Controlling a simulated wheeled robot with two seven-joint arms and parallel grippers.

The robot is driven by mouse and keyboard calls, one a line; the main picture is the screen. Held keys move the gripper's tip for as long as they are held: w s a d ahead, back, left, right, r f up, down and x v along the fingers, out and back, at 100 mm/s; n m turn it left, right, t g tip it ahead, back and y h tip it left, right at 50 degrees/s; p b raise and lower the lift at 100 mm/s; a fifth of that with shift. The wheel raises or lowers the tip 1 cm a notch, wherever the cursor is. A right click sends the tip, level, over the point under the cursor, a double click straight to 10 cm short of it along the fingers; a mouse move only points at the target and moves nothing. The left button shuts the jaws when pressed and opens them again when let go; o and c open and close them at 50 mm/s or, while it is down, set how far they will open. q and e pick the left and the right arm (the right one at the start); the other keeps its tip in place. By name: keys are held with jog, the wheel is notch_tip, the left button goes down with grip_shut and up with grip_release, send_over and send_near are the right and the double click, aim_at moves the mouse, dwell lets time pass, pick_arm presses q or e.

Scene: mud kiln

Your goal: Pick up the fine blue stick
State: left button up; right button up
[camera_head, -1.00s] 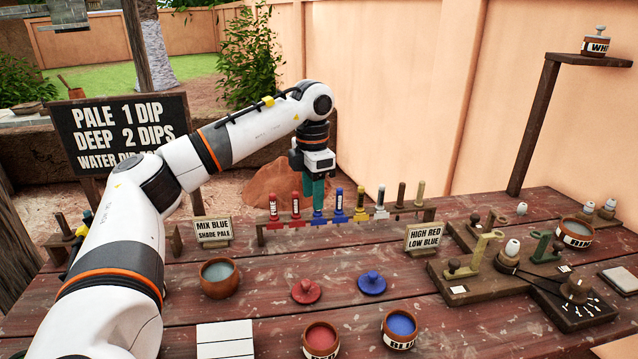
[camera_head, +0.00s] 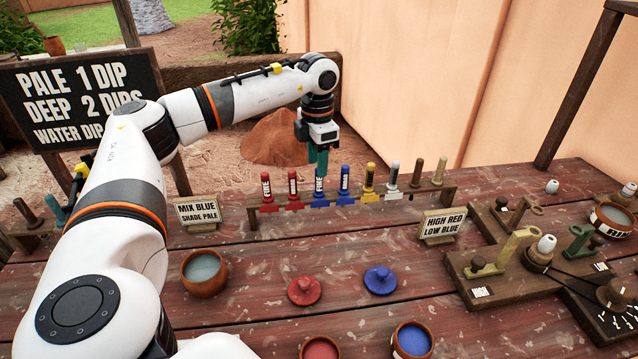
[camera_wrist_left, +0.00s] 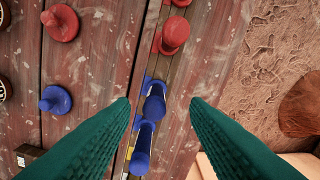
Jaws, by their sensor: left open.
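The fine blue stick (camera_head: 319,187), with a white label, stands upright in the wooden rack (camera_head: 408,194), next to a red stick (camera_head: 293,187). A second blue stick (camera_head: 344,180) stands to its right. My left gripper (camera_head: 318,172) is open, its teal fingers pointing down just above or behind the fine blue stick's top. In the left wrist view, the fine blue stick (camera_wrist_left: 155,104) and the other blue stick (camera_wrist_left: 142,145) show between the spread fingers (camera_wrist_left: 160,101). Nothing is held. My right gripper is not in view.
The rack also holds another red stick (camera_head: 266,187), a yellow one (camera_head: 369,182), a white one (camera_head: 391,176) and brown ones. Blue (camera_head: 380,279) and red (camera_head: 304,290) lids lie in front. A sign (camera_head: 443,226) stands right, a water bowl (camera_head: 204,272) left.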

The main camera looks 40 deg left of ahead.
aim_at(318, 193)
pick_arm(q)
jog(key=shift+f, duration=0.35)
jog(key=f, duration=0.3)
jog(key=shift+s+d+f+p, duration=0.15)
jog(key=shift+d+f+p, duration=0.05)
jog(key=shift+f+p, duration=0.15)
jog(key=shift+f, duration=0.5)
grip_shut()
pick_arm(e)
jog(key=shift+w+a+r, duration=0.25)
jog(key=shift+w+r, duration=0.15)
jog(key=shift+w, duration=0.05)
pick_arm(q)
notch_tip(318, 193, up, 10)
jog(key=shift+f+b, duration=0.15)
jog(key=shift+b, duration=0.15)
jog(key=shift+r, duration=0.25)
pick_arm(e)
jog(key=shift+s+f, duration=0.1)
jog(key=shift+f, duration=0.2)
